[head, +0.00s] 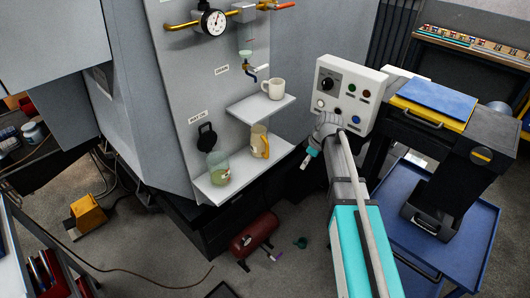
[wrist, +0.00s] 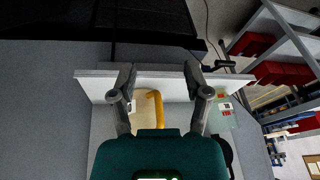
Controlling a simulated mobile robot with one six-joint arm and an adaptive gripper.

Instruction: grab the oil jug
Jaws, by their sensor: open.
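The oil jug (head: 259,141), a cream jug with a yellow handle, stands upright on the lower white shelf (head: 240,176) of the grey machine panel. In the wrist view its yellow handle (wrist: 155,106) shows between my two fingers, with the pale body beside it, partly hidden by my gripper. My gripper (head: 307,160) is to the right of the jug in the head view, apart from it. In the wrist view my gripper (wrist: 158,78) has its fingers spread with nothing held.
A clear jar (head: 218,167) with greenish contents stands left of the jug. A white mug (head: 277,86) sits on the upper shelf (head: 262,108). A control box (head: 349,92) is close above my gripper. A red tank (head: 254,236) lies on the floor below.

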